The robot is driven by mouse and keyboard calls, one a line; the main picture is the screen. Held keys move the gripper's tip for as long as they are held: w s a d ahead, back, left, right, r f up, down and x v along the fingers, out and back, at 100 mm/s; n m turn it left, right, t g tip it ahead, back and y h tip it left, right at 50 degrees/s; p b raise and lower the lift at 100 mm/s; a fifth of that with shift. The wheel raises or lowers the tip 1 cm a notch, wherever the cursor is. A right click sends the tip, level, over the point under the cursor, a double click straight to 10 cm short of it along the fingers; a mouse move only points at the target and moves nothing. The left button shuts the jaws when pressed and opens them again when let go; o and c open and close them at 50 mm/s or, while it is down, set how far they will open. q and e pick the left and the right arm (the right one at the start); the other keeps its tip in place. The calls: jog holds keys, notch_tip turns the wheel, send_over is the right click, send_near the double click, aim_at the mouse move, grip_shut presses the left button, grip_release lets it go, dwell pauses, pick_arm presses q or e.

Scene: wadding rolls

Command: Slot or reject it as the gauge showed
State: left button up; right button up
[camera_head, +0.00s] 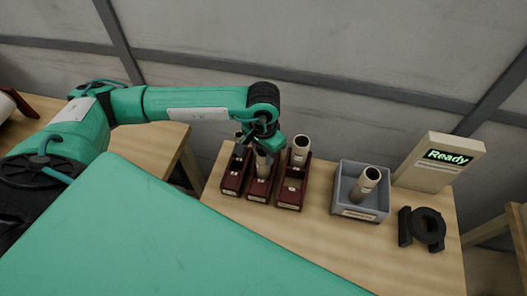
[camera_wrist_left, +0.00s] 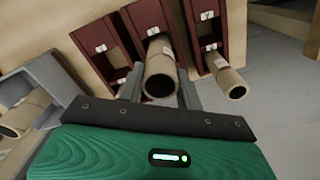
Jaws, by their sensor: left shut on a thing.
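My left gripper (camera_head: 264,150) is over the middle of three dark red slotted holders and is shut on a pale roll (camera_head: 263,167). In the left wrist view the fingers of this gripper (camera_wrist_left: 158,88) lie on both sides of the roll (camera_wrist_left: 161,70), at the middle holder (camera_wrist_left: 152,16). The holder stands in the head view too (camera_head: 259,190). The left holder (camera_head: 233,179) and the right holder (camera_head: 290,195) also have rolls; the right one's roll (camera_head: 299,152) stands upright. The gauge's display box (camera_head: 430,165) reads "Ready". My right gripper is not in view.
A grey bin (camera_head: 342,200) holds a tilted roll (camera_head: 365,184) and stands right of the holders. A black ring fixture (camera_head: 428,228) is at the right of the table. The table's front part (camera_head: 330,250) is clear. A wall runs behind.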

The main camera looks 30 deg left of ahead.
pick_arm(q)
jog(key=o, duration=0.8)
jog(key=shift+o, duration=0.2)
jog(key=shift+r, duration=0.45)
notch_tip(320, 180, up, 13)
jog(key=b, duration=0.3)
jog(key=shift+b, duration=0.35)
jog(key=shift+f, duration=0.1)
